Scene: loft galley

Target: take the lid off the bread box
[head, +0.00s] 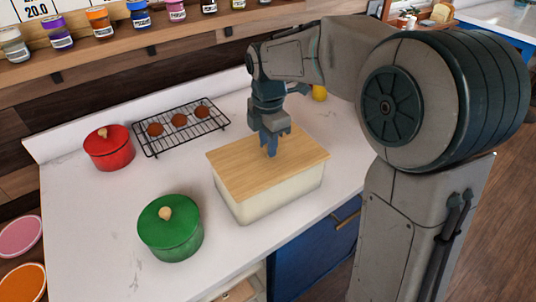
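The bread box (270,202) is a cream rectangular box on the white counter, in the middle of the head view. Its flat wooden lid (240,172) lies on top and covers it. My gripper (271,150) points down over the middle of the lid, with its fingertips at or just above the lid's surface. The fingers look close together, and a knob or handle between them cannot be made out. Whether the gripper is open or shut on something is not clear.
A green lidded pot (172,240) stands left of the box, and a red lidded pot (108,152) farther back. A black wire rack (190,138) holds brown rolls. A yellow object (319,93) sits behind my arm. The counter's front left is clear.

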